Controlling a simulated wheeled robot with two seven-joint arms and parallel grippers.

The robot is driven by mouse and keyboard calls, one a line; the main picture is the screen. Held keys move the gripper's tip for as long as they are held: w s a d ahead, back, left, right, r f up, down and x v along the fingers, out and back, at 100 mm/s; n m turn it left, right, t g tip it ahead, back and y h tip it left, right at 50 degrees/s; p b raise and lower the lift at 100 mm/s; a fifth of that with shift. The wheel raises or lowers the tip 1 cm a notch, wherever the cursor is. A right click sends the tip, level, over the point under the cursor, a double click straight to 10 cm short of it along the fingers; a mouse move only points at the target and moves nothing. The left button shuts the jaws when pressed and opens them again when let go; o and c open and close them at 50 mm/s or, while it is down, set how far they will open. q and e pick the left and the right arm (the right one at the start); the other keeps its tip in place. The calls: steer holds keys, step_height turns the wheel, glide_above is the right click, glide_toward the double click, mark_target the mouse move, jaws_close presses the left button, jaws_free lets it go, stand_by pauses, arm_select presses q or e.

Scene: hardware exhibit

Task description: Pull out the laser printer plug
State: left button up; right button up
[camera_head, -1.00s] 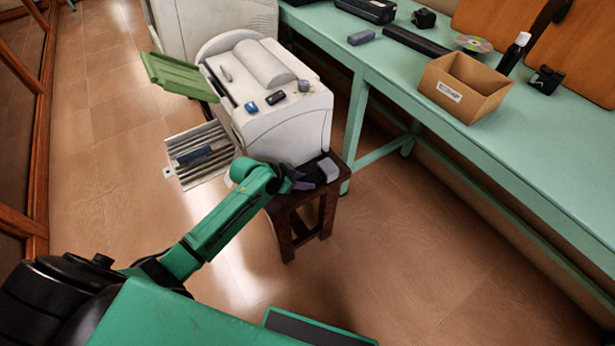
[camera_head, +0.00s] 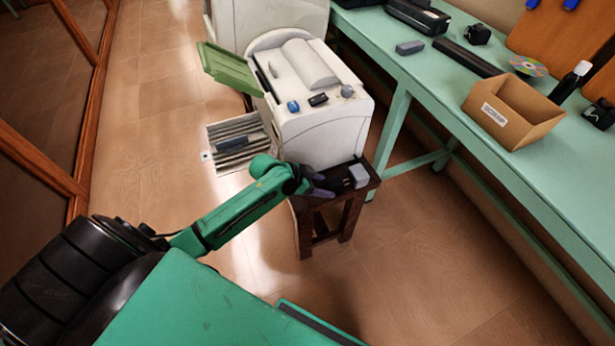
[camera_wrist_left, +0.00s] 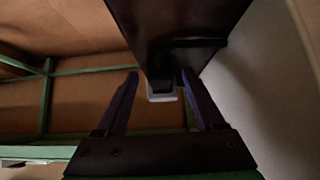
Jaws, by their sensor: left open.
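The white laser printer (camera_head: 322,135) stands on a dark wooden stool (camera_head: 340,226). A small light grey block, apparently the plug (camera_head: 358,176), sits on the stool top at the printer's front right corner. In the left wrist view the plug (camera_wrist_left: 162,92) shows pale and dark beyond and between my fingertips. My left gripper (camera_head: 323,184) is open, pointing at the plug from its left, with a small gap between them in the head view. It also shows open and empty in the left wrist view (camera_wrist_left: 160,76). The socket cannot be made out. My right gripper is not in view.
A green workbench (camera_head: 437,100) runs along the right, holding a cardboard box (camera_head: 512,112) and several devices. A green flap (camera_head: 230,68) and a grey tray (camera_head: 238,143) stick out from the printer's left. The floor in front of the stool is clear.

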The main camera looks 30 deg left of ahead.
arm_select(q)
steer(key=p+v, duration=0.2)
steer(key=v, duration=1.1)
steer(key=shift+s, duration=0.1)
